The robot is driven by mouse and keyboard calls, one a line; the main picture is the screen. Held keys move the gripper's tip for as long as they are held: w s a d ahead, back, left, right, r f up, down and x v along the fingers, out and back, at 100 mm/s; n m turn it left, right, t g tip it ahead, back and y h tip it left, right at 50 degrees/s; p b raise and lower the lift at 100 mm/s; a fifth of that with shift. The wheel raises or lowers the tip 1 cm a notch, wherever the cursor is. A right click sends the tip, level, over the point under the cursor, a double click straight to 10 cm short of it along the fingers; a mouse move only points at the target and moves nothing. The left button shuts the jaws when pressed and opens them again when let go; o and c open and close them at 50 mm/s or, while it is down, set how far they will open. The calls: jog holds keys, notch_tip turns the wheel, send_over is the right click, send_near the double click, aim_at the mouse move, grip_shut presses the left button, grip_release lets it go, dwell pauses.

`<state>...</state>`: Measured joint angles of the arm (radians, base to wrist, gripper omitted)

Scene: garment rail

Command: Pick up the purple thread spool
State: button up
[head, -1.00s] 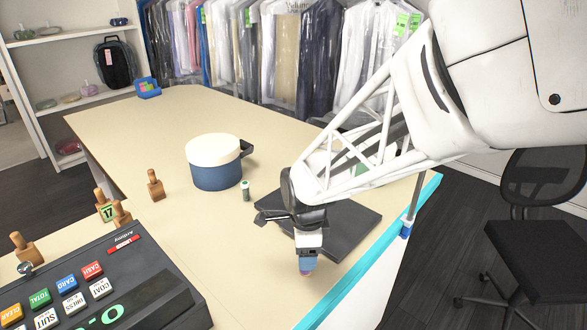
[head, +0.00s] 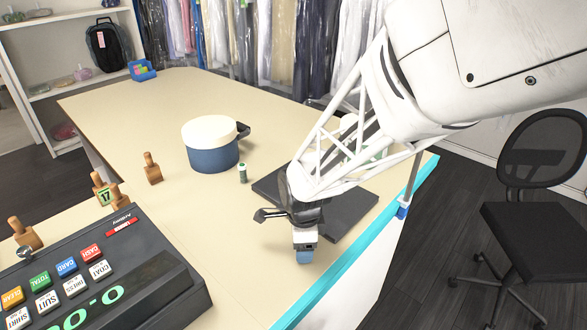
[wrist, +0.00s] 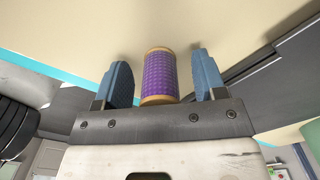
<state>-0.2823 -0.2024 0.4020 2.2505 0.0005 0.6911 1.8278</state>
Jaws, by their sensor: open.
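The purple thread spool (wrist: 160,75) shows in the wrist view with tan ends, on the beige counter. It sits between the two blue fingertips of my open gripper (wrist: 160,82), with a gap on each side. In the head view my gripper (head: 305,256) is low over the counter near its turquoise front edge, and the purple spool is hidden behind it there.
A dark flat slab (head: 345,212) lies beside my gripper. A small dark green spool (head: 242,174) stands near a blue pot with a cream lid (head: 212,150). A cash register (head: 100,275) and wooden pegs (head: 152,170) are at left.

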jog(key=shift+c, duration=0.3)
jog(key=c, duration=0.9)
jog(key=shift+r, duration=0.1)
jog(key=shift+r, duration=0.8)
jog(key=shift+s+r, duration=0.15)
jog(key=shift+r, duration=0.8)
jog(key=s+d, duration=0.1)
jog(key=s, duration=0.4)
jog(key=s+d+r, duration=0.1)
jog(key=s+d, duration=0.1)
jog(key=s, duration=0.3)
jog(key=s+d, duration=0.1)
jog(key=s, duration=0.4)
jog(key=shift+s+d+r, duration=0.1)
jog(key=shift+d+r, duration=0.05)
